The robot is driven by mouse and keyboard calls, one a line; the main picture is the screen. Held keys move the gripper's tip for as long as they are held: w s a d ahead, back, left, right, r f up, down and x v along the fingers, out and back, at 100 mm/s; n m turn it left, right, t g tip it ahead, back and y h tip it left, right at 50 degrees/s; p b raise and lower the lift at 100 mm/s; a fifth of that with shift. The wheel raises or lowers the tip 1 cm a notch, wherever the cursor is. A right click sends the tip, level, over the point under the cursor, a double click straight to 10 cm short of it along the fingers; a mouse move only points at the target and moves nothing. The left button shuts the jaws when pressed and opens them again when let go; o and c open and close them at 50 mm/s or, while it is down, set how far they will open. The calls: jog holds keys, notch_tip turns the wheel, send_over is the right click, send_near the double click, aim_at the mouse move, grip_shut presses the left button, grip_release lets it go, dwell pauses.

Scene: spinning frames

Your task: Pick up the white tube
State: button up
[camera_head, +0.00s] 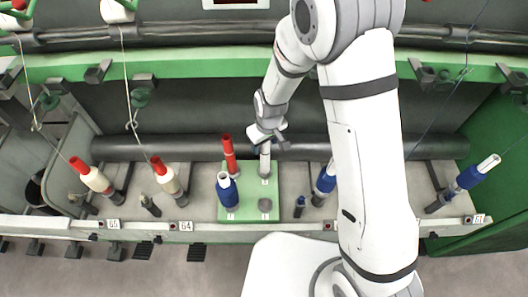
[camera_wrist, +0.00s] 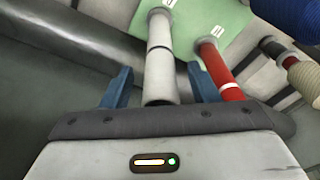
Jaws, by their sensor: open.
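The white tube (camera_head: 265,163) stands upright on a green board (camera_head: 248,206), below my gripper (camera_head: 266,141) in the head view. In the wrist view the white tube (camera_wrist: 160,50) runs between the two blue fingers of my gripper (camera_wrist: 162,86). The fingers are open, one on each side of it, with a visible gap at both sides. Its near end is hidden behind the gripper's dark front edge.
A red tube (camera_head: 229,157) stands just left of the white tube, close to one finger in the wrist view (camera_wrist: 219,72). A dark roller (camera_head: 180,148) runs behind.

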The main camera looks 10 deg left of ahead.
jog(key=shift+f, duration=0.5)
jog(key=shift+c, duration=0.4)
grip_shut()
